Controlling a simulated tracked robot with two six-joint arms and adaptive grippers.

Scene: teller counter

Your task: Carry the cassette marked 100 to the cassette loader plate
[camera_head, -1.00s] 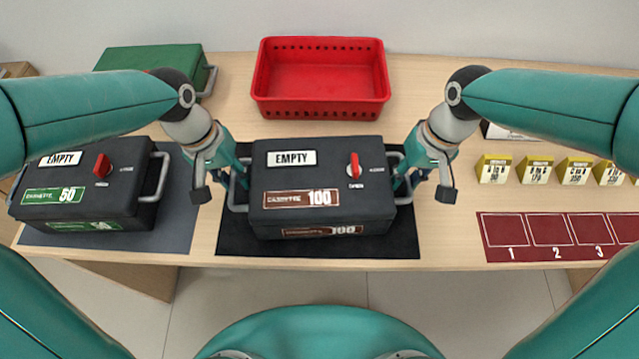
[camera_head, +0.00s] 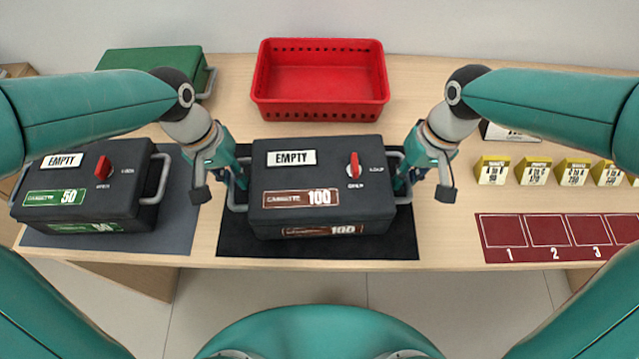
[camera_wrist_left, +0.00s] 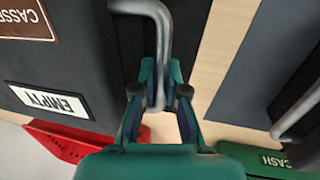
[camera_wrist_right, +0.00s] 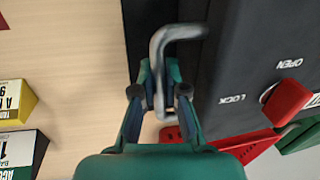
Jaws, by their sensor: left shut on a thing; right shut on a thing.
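The dark cassette marked 100 (camera_head: 322,185) is on the black mat (camera_head: 240,243) at the middle of the counter. Its lid carries an EMPTY label (camera_head: 291,158) and a red knob (camera_head: 354,165). My left gripper (camera_head: 238,182) is shut on the cassette's left handle, which shows between the fingers in the left wrist view (camera_wrist_left: 160,80). My right gripper (camera_head: 404,182) is shut on its right handle, seen in the right wrist view (camera_wrist_right: 158,85). I cannot tell whether the cassette touches the mat. No plate marked as a loader is identifiable.
The cassette marked 50 (camera_head: 85,185) stands on a grey mat at left. A green cash box (camera_head: 150,62) and a red basket (camera_head: 320,108) are behind. Yellow blocks (camera_head: 492,172) and a numbered red mat (camera_head: 515,258) lie at right. The counter's front edge is close.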

